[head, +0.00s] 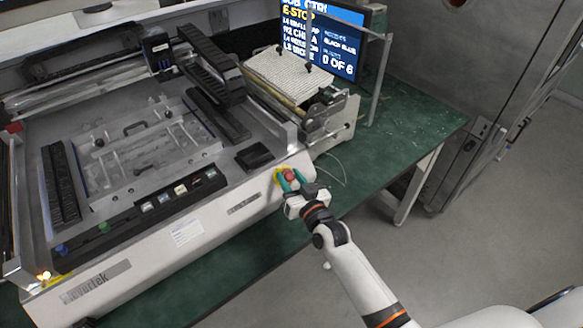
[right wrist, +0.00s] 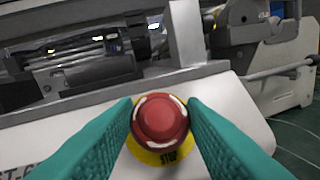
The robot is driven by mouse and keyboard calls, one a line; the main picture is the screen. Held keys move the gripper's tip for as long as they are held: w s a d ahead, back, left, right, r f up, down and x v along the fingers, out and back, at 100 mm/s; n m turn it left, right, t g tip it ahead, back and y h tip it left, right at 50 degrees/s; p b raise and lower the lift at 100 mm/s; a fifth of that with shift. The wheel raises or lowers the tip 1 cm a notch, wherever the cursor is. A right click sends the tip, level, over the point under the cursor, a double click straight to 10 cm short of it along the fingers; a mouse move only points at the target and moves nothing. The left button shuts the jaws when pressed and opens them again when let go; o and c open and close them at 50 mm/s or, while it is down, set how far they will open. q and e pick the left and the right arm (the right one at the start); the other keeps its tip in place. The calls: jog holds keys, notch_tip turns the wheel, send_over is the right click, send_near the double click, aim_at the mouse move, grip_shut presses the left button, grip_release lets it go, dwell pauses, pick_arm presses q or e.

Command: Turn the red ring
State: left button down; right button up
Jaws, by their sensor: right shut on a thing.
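The red ring is the round red stop button (right wrist: 160,119) on the machine's white sloped front, with a yellow disc marked STOP (right wrist: 168,157) behind it. In the head view the red button (head: 289,175) sits at the machine's right front corner. My right gripper (head: 290,181) reaches it from the front, its green fingers on either side of the button. In the right wrist view both fingertips (right wrist: 160,112) press against the button's left and right sides. The right gripper is shut on it. My left gripper is not in view.
The large grey-white machine (head: 215,215) stands on a green table (head: 425,125). A screen (head: 322,38) stands behind it, reading E-STOP. Coloured buttons line its front panel (head: 160,205). Open floor (head: 480,230) lies to the right, beside a grey cabinet (head: 450,80).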

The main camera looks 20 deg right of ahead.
jog(key=m+h+p, duration=0.2)
jog(key=shift+a+r+m, duration=0.1)
jog(key=shift+r+m, duration=0.2)
jog(key=shift+m, duration=0.1)
jog(key=shift+f+m+h+p, duration=0.15)
jog(key=shift+m+h+p, duration=0.55)
jog(key=shift+m+p, duration=0.1)
jog(key=o, duration=1)
jog(key=shift+f, duration=0.1)
jog(key=shift+s, duration=0.1)
jog(key=s, duration=0.8)
jog(key=s+r+b, duration=0.1)
jog(key=s, duration=0.2)
jog(key=shift+s+a, duration=0.1)
jog(key=shift+s, duration=0.3)
jog(key=shift+g, duration=0.3)
